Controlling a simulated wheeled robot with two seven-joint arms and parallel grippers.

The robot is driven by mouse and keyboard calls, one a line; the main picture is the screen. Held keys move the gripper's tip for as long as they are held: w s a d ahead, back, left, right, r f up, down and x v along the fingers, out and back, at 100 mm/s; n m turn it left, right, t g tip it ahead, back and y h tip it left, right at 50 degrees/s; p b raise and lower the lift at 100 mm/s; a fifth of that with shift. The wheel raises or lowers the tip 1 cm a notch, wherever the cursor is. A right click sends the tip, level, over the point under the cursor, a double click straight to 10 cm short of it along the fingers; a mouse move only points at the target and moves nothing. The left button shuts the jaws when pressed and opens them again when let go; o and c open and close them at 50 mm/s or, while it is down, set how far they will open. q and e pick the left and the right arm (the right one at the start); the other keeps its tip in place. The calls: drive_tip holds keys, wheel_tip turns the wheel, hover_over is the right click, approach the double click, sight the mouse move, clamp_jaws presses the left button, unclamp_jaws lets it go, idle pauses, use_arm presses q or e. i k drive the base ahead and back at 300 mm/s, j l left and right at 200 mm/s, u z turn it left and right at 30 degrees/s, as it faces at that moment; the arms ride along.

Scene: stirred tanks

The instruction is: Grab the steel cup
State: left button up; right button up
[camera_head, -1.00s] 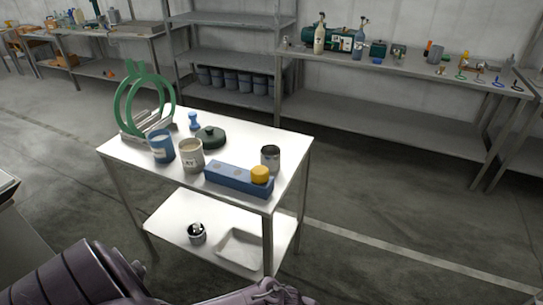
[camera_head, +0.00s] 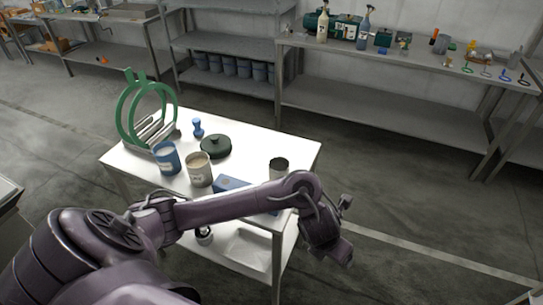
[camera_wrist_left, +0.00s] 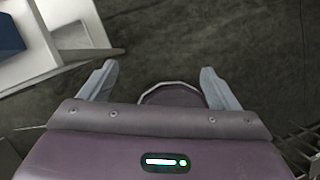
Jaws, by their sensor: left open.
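The steel cup (camera_head: 278,170), a grey metal cylinder with a dark open top, stands upright near the right edge of the white table (camera_head: 272,143). My left arm crosses in front of the table, and its hand hangs past the right edge, right of the cup and apart from it. The fingers are not clear in the head view. In the left wrist view my left gripper (camera_wrist_left: 158,82) is open, with nothing but dark floor beyond its fingers. The cup does not show there. My right gripper is not in view.
A blue block (camera_head: 232,183) lies left of the cup, partly behind my arm. A beige can (camera_head: 199,172), a blue can (camera_head: 166,160), a dark green lid (camera_head: 215,147) and a green ring stand (camera_head: 127,125) share the table. Floor right of the table is free.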

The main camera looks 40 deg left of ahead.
sight(278, 167)
drive_tip(key=i+j, duration=0.15)
drive_tip(key=j, duration=0.2)
drive_tip(key=i+j, duration=0.1)
drive_tip(key=j, duration=0.3)
drive_tip(key=i+j, duration=0.15)
drive_tip(key=j, duration=0.2)
drive_tip(key=i+j, duration=0.15)
drive_tip(key=j, duration=0.25)
